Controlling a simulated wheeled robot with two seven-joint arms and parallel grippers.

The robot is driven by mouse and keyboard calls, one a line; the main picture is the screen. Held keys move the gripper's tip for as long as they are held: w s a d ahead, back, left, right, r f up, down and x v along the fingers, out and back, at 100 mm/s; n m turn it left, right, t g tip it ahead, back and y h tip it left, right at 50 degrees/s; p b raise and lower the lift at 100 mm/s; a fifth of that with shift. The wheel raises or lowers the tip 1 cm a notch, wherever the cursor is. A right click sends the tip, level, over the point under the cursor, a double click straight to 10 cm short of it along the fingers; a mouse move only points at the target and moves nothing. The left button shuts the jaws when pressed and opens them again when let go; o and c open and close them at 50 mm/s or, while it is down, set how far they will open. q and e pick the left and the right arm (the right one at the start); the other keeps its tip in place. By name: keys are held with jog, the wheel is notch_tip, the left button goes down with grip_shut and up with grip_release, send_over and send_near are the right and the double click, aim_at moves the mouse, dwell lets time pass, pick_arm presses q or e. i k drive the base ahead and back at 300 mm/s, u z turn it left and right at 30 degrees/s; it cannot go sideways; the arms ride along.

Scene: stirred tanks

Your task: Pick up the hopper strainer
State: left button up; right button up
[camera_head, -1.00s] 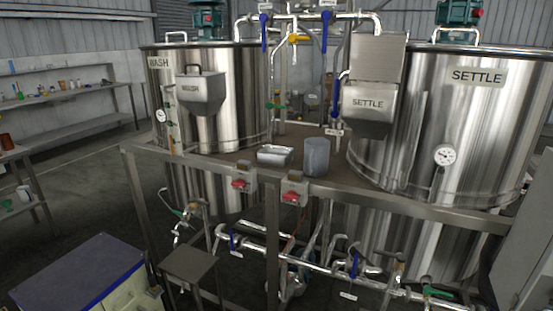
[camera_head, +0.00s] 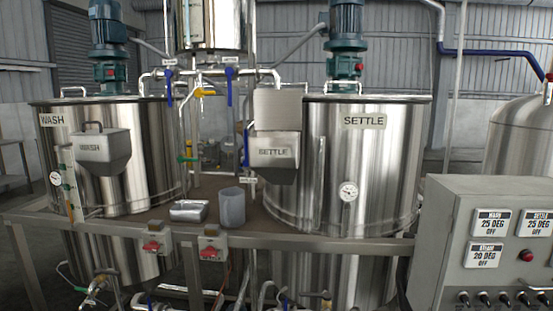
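No gripper of mine shows in the head view. I cannot single out a hopper strainer for certain. A grey metal hopper (camera_head: 103,150) hangs on the front of the WASH tank (camera_head: 155,165). A second hopper (camera_head: 273,153), marked SETTLE, with its lid raised, hangs on the left side of the SETTLE tank (camera_head: 385,190). The insides of both hoppers are hidden. On the brown platform (camera_head: 165,226) between the tanks stand a shallow silvery tray (camera_head: 190,210) and a grey cylindrical container (camera_head: 232,207). Either could be a loose part; I cannot tell.
A metal rail (camera_head: 330,249) with two red switches (camera_head: 152,247) runs along the platform's front. Pipes and valves fill the space below it. A control cabinet (camera_head: 490,250) stands at the right front. Overhead pipes with blue-handled valves (camera_head: 230,85) cross between the tanks.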

aim_at(190, 209)
jog(key=u, duration=0.95)
jog(key=i, duration=1.9)
jog(key=z, duration=1.75)
